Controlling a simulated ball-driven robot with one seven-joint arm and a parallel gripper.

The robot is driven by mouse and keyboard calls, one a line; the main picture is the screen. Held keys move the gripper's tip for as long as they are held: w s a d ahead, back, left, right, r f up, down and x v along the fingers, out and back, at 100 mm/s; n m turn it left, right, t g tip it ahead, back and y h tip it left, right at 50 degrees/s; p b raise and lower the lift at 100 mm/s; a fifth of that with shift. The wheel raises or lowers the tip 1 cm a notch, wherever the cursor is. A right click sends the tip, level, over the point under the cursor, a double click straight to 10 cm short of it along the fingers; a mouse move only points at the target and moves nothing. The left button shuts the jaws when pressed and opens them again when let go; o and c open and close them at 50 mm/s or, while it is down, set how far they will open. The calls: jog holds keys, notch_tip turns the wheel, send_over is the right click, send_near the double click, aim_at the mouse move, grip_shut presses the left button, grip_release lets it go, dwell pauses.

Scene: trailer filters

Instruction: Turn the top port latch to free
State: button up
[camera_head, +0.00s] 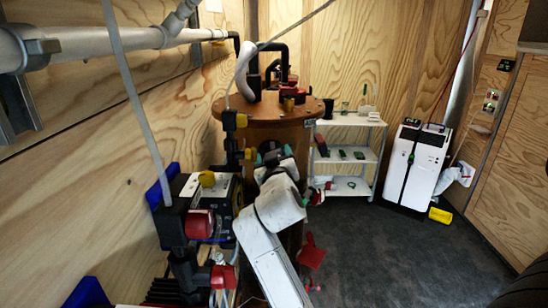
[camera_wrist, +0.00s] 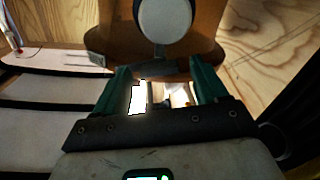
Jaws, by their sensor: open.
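A brown tank (camera_head: 268,108) with a round lid stands at the centre of the head view. A white hose, black pipes and a small red-and-black fitting (camera_head: 290,92) sit on its lid. I cannot tell for sure which part is the top port latch. My gripper (camera_head: 272,153) is in front of the tank's upper side, below the lid. In the wrist view my gripper (camera_wrist: 160,80) has its two dark green fingers apart, and I see nothing held between them. A pale round part (camera_wrist: 165,20) shows beyond the fingers, against a brown surface.
Valves and pumps with red and yellow parts (camera_head: 200,222) crowd the left of my arm. A white shelf (camera_head: 345,156) with small items and a white wheeled machine (camera_head: 415,162) stand at the right. A yellow object (camera_head: 440,215) lies on the floor.

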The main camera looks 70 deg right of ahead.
jog(key=shift+c, duration=0.4)
jog(key=c, duration=1)
jog(key=shift+n+p, duration=0.45)
jog(key=shift+n, duration=0.35)
jog(key=o, duration=1.1)
jog(key=shift+a, duration=0.15)
jog(key=b+v, duration=0.1)
jog(key=v, duration=0.9)
jog(key=shift+s+a+f+b, duration=0.1)
jog(key=shift+s+a+b, duration=0.05)
jog(key=shift+a+b, duration=0.2)
